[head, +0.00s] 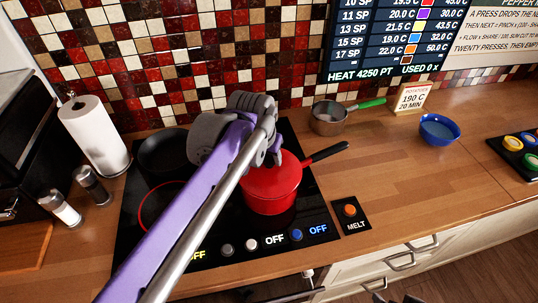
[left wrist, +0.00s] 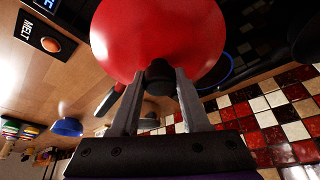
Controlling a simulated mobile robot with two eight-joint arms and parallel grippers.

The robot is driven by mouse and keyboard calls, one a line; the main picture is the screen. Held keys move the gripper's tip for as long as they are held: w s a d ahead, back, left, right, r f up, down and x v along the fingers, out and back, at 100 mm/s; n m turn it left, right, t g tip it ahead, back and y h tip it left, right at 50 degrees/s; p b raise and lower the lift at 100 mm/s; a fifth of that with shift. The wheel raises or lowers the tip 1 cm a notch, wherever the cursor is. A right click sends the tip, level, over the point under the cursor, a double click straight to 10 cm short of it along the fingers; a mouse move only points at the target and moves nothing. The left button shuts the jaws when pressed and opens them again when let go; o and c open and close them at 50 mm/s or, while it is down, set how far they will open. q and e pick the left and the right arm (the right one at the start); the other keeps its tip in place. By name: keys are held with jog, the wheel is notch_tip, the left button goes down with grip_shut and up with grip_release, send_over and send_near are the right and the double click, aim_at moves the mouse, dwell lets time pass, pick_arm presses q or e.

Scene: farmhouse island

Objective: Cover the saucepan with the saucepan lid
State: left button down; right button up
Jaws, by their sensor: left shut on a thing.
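The red saucepan (head: 271,196) stands on the black cooktop, its black handle (head: 326,153) pointing to the back right. The red saucepan lid (left wrist: 155,35) fills the top of the left wrist view, its dark knob (left wrist: 158,75) between the fingers. My left gripper (left wrist: 160,95) is shut on that knob. In the head view my left gripper (head: 262,150) is over the saucepan, and my arm hides part of the lid and pan. The lid is over the pan; I cannot tell whether it rests on the rim.
A dark frying pan (head: 163,150) sits at the cooktop's back left. A small steel pan (head: 329,120) with a green handle stands behind right. A paper towel roll (head: 94,137) and two shakers (head: 92,185) stand left.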

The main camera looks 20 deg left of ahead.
pick_arm(q)
jog(key=shift+f+b, duration=0.3)
jog(key=shift+f, duration=0.35)
pick_arm(e)
jog(key=shift+s+f, duration=0.15)
jog(key=shift+f, duration=0.3)
pick_arm(q)
jog(key=shift+c, duration=1.6)
grip_release()
jog(key=shift+r, duration=0.15)
pick_arm(e)
jog(key=shift+r, duration=0.15)
pick_arm(q)
jog(key=shift+r+p, duration=0.7)
jog(key=shift+r, duration=0.25)
jog(key=shift+r+p, duration=1.15)
jog(key=shift+r, duration=0.85)
pick_arm(e)
jog(key=r, duration=0.1)
jog(key=w+r, duration=0.1)
jog(key=r, duration=0.1)
jog(key=w+r, duration=0.1)
jog(key=r, duration=0.1)
jog(key=shift+w, duration=0.15)
pick_arm(q)
jog(key=shift+f, duration=0.1)
pick_arm(e)
jog(key=shift+t, duration=0.3)
